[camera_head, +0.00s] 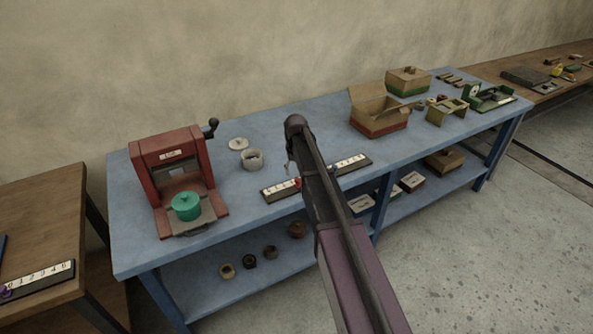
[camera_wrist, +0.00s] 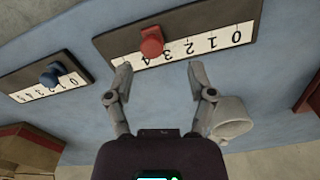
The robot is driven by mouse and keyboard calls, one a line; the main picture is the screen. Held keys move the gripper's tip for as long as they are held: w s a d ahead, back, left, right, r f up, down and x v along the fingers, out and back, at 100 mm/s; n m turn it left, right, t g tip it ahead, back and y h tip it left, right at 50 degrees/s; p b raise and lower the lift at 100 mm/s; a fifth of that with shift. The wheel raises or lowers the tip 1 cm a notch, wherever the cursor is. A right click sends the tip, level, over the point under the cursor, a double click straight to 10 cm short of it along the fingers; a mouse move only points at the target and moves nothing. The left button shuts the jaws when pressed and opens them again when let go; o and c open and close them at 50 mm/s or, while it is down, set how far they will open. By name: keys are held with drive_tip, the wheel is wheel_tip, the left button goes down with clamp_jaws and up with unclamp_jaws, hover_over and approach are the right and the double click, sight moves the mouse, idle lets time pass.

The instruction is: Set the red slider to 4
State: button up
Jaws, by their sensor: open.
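The red slider knob (camera_wrist: 151,42) sits on a dark board with a white number strip (camera_wrist: 215,40), which appears upside down in the wrist view, with 0 at the right. The knob is near the 3 and 4 marks; its exact reading is unclear. My gripper (camera_wrist: 161,78) is open and empty, its fingertips apart at the strip's near edge, beside the knob and not around it. In the head view, the red knob (camera_head: 298,183) shows just left of my arm, which hides part of the boards.
A second board with a blue knob (camera_wrist: 52,76) lies left in the wrist view. A white cup (camera_wrist: 231,119) is close to my right finger. On the blue table (camera_head: 230,205) stand a red press (camera_head: 172,160) and an open cardboard box (camera_head: 378,116).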

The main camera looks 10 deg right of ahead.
drive_tip(key=shift+r+p, duration=4.65)
drive_tip(key=shift+r, duration=0.35)
drive_tip(key=s+f+b, duration=0.4)
drive_tip(key=s, duration=1)
drive_tip(key=s+f+b, duration=0.4)
drive_tip(key=s, duration=1)
drive_tip(key=shift+s+f+m, duration=0.2)
drive_tip(key=shift+s+m, duration=0.1)
drive_tip(key=shift+s, duration=0.1)
drive_tip(key=shift+w+d, duration=0.1)
wheel_tip(320, 180, up, 8)
drive_tip(key=p, duration=0.8)
hover_over(298, 180)
drive_tip(key=shift+w+r, duration=0.15)
drive_tip(key=shift+w, duration=0.15)
drive_tip(key=shift+s+d, duration=0.1)
drive_tip(key=shift+f, duration=0.2)
wheel_tip(298, 180, down, 13)
drive_tip(key=b, duration=1.4)
drive_tip(key=shift+f, duration=0.2)
